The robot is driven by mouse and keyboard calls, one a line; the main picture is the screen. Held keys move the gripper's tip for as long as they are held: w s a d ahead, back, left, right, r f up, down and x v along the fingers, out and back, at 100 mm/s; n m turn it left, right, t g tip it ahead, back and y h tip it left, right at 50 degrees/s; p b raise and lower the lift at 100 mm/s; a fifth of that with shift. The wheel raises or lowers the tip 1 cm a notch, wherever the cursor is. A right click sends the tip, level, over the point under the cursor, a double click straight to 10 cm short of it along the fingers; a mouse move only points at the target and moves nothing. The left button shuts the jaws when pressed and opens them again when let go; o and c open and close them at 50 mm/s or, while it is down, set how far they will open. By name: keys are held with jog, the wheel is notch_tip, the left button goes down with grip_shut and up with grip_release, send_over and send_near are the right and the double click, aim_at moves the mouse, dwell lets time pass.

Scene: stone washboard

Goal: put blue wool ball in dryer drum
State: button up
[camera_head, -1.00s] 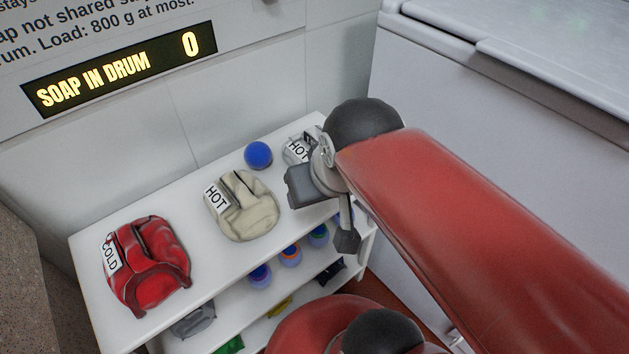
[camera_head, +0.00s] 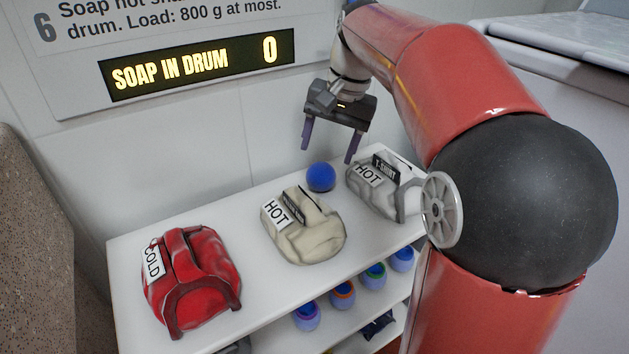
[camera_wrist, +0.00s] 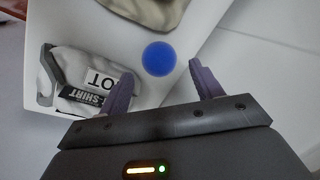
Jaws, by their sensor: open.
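The blue wool ball (camera_head: 320,177) rests on the white shelf top near the wall, between the cream bundle and the grey bundle. It also shows in the wrist view (camera_wrist: 158,58), ahead of and roughly between the fingertips. My gripper (camera_head: 329,155) is open and empty, its two purple fingers pointing down above and around the ball's position, apart from it as far as I can tell. In the wrist view my gripper (camera_wrist: 158,80) has its fingers spread wide. The dryer drum is not in view.
On the white shelf unit (camera_head: 130,245) lie a red bundle labelled COLD (camera_head: 190,280), a cream bundle labelled HOT (camera_head: 305,230) and a grey bundle labelled HOT (camera_head: 385,187). Several blue containers (camera_head: 343,294) stand on the lower shelf. A sign reads SOAP IN DRUM 0 (camera_head: 195,68).

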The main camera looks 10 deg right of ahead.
aim_at(324, 166)
jog(key=x, duration=0.2)
jog(key=b+x, duration=0.1)
jog(key=x, duration=0.4)
jog(key=shift+w+d+f+b, duration=0.2)
jog(key=shift+w+d+b, duration=0.15)
jog(key=shift+d+b, duration=0.05)
jog(key=shift+c, duration=0.2)
jog(key=c, duration=0.8)
jog(key=shift+r, duration=0.1)
